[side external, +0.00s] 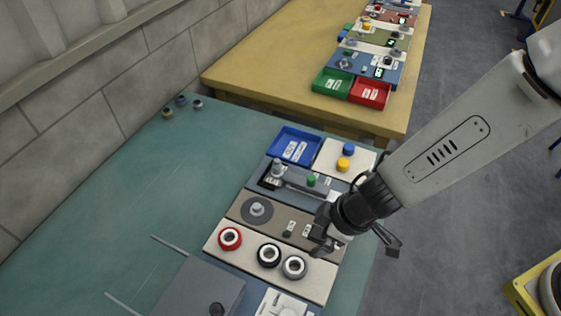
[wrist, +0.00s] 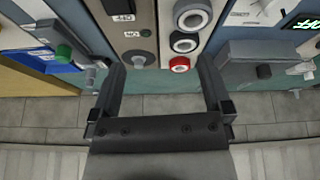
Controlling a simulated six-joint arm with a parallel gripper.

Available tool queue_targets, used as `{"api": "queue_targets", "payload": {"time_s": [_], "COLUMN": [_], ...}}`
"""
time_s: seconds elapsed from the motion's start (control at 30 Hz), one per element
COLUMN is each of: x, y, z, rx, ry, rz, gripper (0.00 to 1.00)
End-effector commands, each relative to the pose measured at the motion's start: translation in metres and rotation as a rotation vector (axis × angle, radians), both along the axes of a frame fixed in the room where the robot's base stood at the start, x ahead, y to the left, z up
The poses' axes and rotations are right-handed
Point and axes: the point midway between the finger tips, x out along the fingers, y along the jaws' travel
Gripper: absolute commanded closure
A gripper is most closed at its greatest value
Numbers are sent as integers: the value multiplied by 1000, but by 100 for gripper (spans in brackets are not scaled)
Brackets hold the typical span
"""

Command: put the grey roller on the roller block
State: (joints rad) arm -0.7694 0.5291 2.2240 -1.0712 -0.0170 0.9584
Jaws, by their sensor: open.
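Three small rollers stand at the far left of the green table in the side external view; the rightmost one (side external: 197,104) looks grey. A grey ring-shaped piece (side external: 294,267) also sits on the cream panel; I cannot tell which of these is the grey roller. It also shows in the wrist view (wrist: 191,14). I cannot identify the roller block for certain; a dark grey block with a grey peg (side external: 277,168) lies at the panel row's far end. My gripper (side external: 350,240) is open and empty, near the right edge of the panels. Its parted fingers show in the wrist view (wrist: 160,80).
A red ring (side external: 230,238) and a black ring (side external: 268,255) share the cream panel. A grey disc with a peg (side external: 257,209), a blue tray (side external: 291,146) and a dark box (side external: 205,287) with thin rods stand nearby. The table's left side is largely clear.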

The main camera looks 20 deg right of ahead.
Motion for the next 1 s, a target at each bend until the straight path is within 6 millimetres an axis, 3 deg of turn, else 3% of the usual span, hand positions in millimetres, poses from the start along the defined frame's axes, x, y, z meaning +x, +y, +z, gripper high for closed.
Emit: {"api": "queue_targets", "payload": {"time_s": [0.13,0.3,0.47,0.6,0.8,1.0], "x": [26,44,42,29,4,-9], "y": [-47,-117,-181,-229,-272,-286], "z": [19,41,57,69,80,84], "rx": [-21,-61,-89,-94,-71,-47], "ry": [-22,-22,9,57,127,163], "rz": [-145,-341,-520,-663,-814,-876], "gripper": [0,0,0,0,0,0]}}
